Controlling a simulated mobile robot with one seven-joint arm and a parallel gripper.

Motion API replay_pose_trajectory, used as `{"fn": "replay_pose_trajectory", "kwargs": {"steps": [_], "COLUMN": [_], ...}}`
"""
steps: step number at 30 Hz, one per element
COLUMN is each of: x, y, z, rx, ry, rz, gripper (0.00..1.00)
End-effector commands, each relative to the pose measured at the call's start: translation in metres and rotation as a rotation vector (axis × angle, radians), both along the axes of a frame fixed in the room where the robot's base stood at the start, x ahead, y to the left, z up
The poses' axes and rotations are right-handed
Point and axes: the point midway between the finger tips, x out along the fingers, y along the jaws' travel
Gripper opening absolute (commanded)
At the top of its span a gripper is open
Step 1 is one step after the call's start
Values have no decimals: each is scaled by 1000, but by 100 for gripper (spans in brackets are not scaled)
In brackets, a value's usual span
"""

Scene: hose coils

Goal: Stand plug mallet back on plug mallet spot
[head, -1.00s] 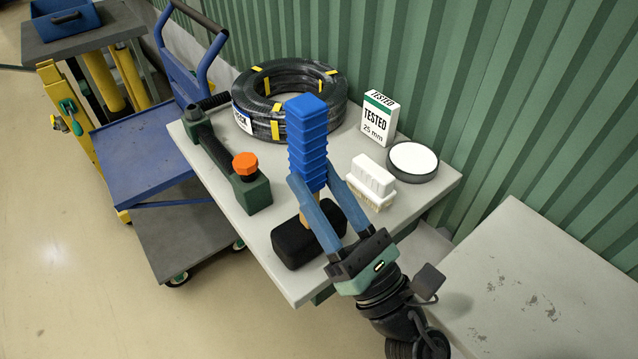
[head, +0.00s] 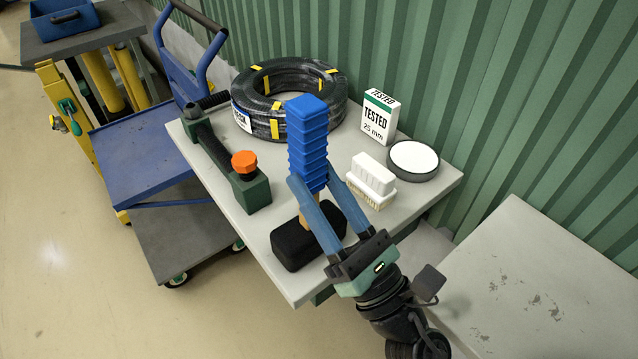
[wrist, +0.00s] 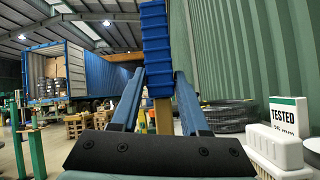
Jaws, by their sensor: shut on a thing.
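The plug mallet (head: 308,140) stands upright at the front of the grey table (head: 290,292), black head down and blue ribbed grip up. Its black head (head: 292,248) appears to rest on the tabletop. My gripper (head: 312,188) is shut on the mallet, its two blue fingers either side of the handle just below the blue grip. The wrist view also shows the blue grip (wrist: 155,45) upright between the fingers. I cannot make out a marked mallet spot; the head covers the table under it.
A hose coil (head: 268,85), a green tool with an orange knob (head: 245,163), a white brush (head: 372,178), a TESTED box (head: 378,117) and a round white-topped tin (head: 413,160) share the table. A blue trolley (head: 140,150) stands left, a bare grey surface (head: 540,290) right.

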Motion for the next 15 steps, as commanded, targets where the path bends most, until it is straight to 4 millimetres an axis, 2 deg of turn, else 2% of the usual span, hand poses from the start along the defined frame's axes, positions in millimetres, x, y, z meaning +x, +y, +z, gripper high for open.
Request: {"fn": "replay_pose_trajectory", "kwargs": {"steps": [11, 12, 15], "x": [0, 0, 0], "y": [0, 0, 0], "z": [1, 1, 1], "rx": [1, 1, 1], "ry": [-5, -5, -4], "rz": [1, 1, 1], "gripper": [0, 47, 65]}}
